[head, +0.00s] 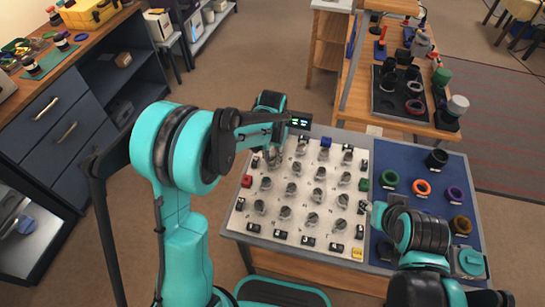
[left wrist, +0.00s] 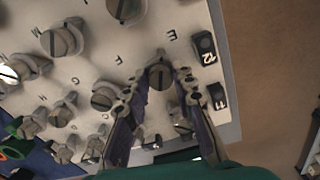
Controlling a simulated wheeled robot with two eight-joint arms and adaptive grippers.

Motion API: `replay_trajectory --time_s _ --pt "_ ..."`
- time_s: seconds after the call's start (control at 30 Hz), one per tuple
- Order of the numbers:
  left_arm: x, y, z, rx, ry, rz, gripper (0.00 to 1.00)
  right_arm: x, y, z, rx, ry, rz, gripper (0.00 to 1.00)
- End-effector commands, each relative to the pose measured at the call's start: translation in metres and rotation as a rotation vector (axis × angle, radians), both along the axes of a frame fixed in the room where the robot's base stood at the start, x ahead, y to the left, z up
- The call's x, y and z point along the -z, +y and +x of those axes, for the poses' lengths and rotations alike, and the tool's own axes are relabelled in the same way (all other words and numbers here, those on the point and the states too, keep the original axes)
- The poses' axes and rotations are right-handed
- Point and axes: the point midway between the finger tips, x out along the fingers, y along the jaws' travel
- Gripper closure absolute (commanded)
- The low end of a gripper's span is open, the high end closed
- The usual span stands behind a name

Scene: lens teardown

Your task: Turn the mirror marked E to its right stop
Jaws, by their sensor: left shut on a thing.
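In the left wrist view, the grey round mirror beside the letter E (left wrist: 160,77) sits between the two fingertips of my left gripper (left wrist: 160,84), which is shut on it. The mirror stands on the pale board (left wrist: 205,18). A slot line shows on its top; its angle is hard to read. In the head view my left gripper (head: 273,158) is at the board's (head: 238,220) far left corner, and my arm partly hides it and the mirror. My right gripper (head: 372,215) is near the board's right edge; its fingers are too small to read.
Several similar mirrors stand in rows close by, including one beside the letter F (left wrist: 104,96). Black number blocks (left wrist: 205,47) line the board's edge. A blue mat (head: 460,178) with coloured rings lies right of the board. A wooden bench (head: 350,95) stands behind.

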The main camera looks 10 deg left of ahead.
Motion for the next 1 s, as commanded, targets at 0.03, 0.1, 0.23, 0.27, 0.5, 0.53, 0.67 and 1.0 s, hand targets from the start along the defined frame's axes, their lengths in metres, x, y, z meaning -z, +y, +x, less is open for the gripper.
replay_trajectory --time_s 0.03,0.1,0.23,0.27,0.5,0.53,0.67,1.0 --pt "-0.0002 0.0002 0.0001 0.037 0.0 0.0 1.0 -0.0005 0.0 0.0 0.0 0.0 0.0 0.6" --pt "-0.0002 0.0003 0.0002 0.091 0.0 0.0 1.0 -0.0009 0.0 0.0 0.0 0.0 0.0 0.6" --pt "-0.0001 0.0006 0.0002 0.18 0.0 0.0 1.0 -0.0014 0.0 0.0 0.0 0.0 0.0 0.6" --pt "-0.0001 0.0006 0.0002 0.198 0.0 0.0 1.0 -0.0014 0.0 0.0 0.0 0.0 0.0 0.6" --pt "0.0 0.0008 0.0004 0.299 0.0 0.0 1.0 -0.0019 0.0 0.0 0.0 0.0 0.0 0.6" --pt "0.0 0.0008 0.0004 0.307 0.0 0.0 1.0 -0.0019 0.0 0.0 0.0 0.0 0.0 0.6" --pt "0.0001 0.0009 0.0004 0.331 0.0 0.0 1.0 -0.002 0.0 0.0 0.0 0.0 0.0 0.6" --pt "0.0001 0.0008 0.0004 0.343 0.0 0.0 1.0 -0.002 0.0 0.0 0.0 0.0 0.0 0.6"
